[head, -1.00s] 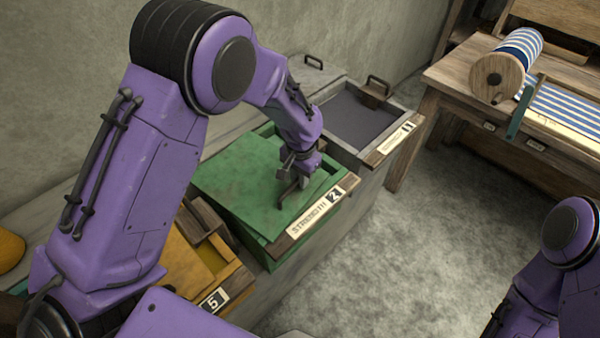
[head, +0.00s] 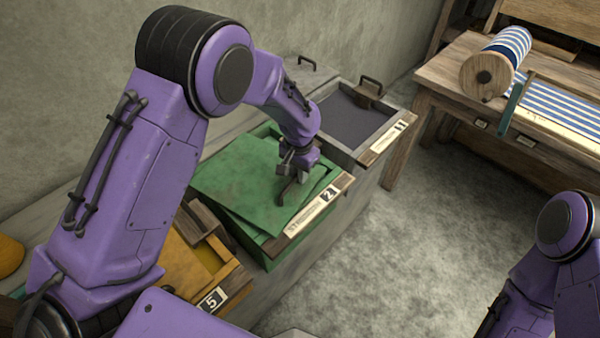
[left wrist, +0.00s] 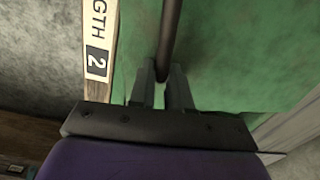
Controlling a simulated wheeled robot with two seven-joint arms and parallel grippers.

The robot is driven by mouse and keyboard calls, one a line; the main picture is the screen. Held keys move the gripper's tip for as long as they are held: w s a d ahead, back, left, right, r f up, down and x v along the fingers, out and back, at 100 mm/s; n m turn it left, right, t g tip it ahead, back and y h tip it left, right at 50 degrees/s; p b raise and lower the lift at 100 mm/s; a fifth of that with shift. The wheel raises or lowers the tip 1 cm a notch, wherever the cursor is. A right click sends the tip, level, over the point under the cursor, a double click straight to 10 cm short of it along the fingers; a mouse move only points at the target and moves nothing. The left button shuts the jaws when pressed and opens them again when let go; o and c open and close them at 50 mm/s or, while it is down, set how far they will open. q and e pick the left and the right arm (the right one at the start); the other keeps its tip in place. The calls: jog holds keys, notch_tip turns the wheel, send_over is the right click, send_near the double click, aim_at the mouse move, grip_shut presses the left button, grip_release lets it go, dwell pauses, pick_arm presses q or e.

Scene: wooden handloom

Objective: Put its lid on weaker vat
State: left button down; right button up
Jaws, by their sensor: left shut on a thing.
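The green lid (head: 250,180) lies over the green vat (head: 262,248), whose label (head: 315,212) reads 2. The lid sits turned askew to the rim, and a strip of the vat shows along the front. My left gripper (head: 292,182) is shut on the lid's dark bar handle (left wrist: 169,40). In the left wrist view my left gripper (left wrist: 162,82) has the handle between its fingers, with the green lid (left wrist: 220,50) beyond. I cannot tell whether the lid touches the rim all round. My right gripper is out of view.
A yellow vat (head: 235,282) labelled 5 stands nearer, partly behind my left arm. A grey vat (head: 350,150) with dark contents stands beyond the green one. A wooden loom (head: 450,82) with striped cloth stands at the back right. The floor (head: 400,250) between is clear.

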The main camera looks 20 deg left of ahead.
pick_arm(q)
jog(key=shift+w+a+r, duration=0.4)
jog(key=shift+w+a, duration=0.15)
jog(key=c, duration=1.1)
grip_release()
jog(key=shift+a+f, duration=0.1)
jog(key=shift+o, duration=0.6)
jog(key=shift+w+a+f, duration=0.4)
jog(key=shift+a+f, duration=0.1)
jog(key=shift+f, duration=0.05)
jog(key=shift+s+d+r, duration=0.2)
jog(key=shift+s+d, duration=0.05)
jog(key=shift+d, duration=0.35)
notch_tip(320, 180, up, 10)
jog(key=shift+r, duration=0.25)
